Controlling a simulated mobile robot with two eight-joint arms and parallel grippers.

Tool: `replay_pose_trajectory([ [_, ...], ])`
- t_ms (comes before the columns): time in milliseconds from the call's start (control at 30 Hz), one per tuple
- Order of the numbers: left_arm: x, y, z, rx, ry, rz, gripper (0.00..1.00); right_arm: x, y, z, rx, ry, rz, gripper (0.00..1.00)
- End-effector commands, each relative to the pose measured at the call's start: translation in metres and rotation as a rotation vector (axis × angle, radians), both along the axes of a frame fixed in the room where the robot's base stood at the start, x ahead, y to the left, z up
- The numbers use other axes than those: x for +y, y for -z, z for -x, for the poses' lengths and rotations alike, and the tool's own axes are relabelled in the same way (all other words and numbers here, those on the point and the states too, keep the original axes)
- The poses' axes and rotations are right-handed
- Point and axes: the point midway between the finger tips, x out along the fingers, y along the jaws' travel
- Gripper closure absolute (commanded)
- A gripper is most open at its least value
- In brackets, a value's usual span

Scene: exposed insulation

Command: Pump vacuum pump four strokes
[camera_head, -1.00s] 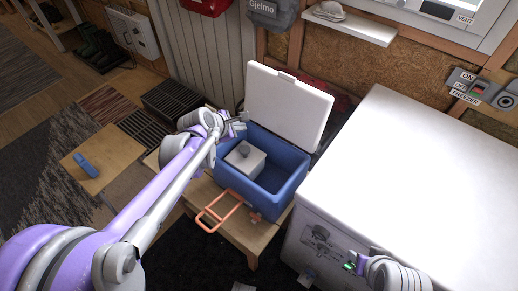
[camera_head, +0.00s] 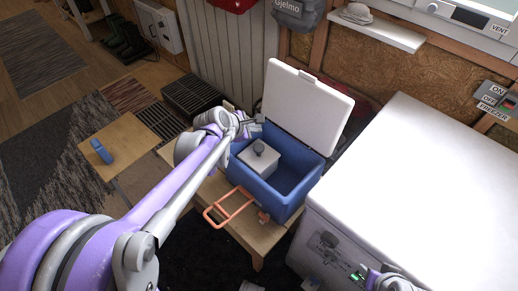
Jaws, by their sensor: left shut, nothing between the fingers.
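The cooler's white lid (camera_head: 308,108) stands raised at the back. My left gripper (camera_head: 253,123) is just above the cooler's back left rim, apart from the knob. It is shut with nothing held. My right gripper (camera_head: 358,277) shows only in part at the bottom edge, in front of the white freezer; its fingers are too small to judge.
The cooler stands on a low wooden table (camera_head: 240,228), its orange handle (camera_head: 229,208) folded out in front. A large white freezer (camera_head: 420,180) fills the right side. A blue object (camera_head: 101,152) lies on a wooden board at left. A dark grate (camera_head: 192,95) is behind.

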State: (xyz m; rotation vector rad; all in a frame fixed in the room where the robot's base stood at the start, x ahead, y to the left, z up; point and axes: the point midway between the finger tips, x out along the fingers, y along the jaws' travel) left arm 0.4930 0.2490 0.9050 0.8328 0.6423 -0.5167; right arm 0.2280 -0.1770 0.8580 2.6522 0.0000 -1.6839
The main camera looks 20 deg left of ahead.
Motion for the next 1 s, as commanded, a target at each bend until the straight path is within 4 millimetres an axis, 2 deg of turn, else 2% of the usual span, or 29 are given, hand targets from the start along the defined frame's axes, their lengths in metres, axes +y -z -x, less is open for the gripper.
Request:
replay_pose_trajectory([
  [33, 0.0, 0.011, 0.0, 0.001, 0.0, 0.0, 1.0, 0.0, 0.01, 0.001, 0.003, 0.0, 0.0, 0.5],
  [200, 0.0, 0.037, 0.0, 0.002, 0.001, 0.001, 1.0, 0.0, 0.03, 0.003, 0.009, 0.0, 0.0, 0.5],
  [400, 0.0, 0.06, 0.0, 0.001, 0.001, 0.0, 1.0, 0.0, 0.047, 0.004, 0.015, 0.0, 0.0, 0.5],
  [567, 0.0, 0.066, 0.0, 0.0, 0.0, 0.0, 1.0, 0.0, 0.051, 0.004, 0.016, 0.0, 0.0, 0.5],
  [1000, 0.0, 0.065, 0.0, 0.0, 0.0, 0.0, 1.0, 0.0, 0.05, 0.004, 0.016, 0.0, 0.0, 0.5],
])
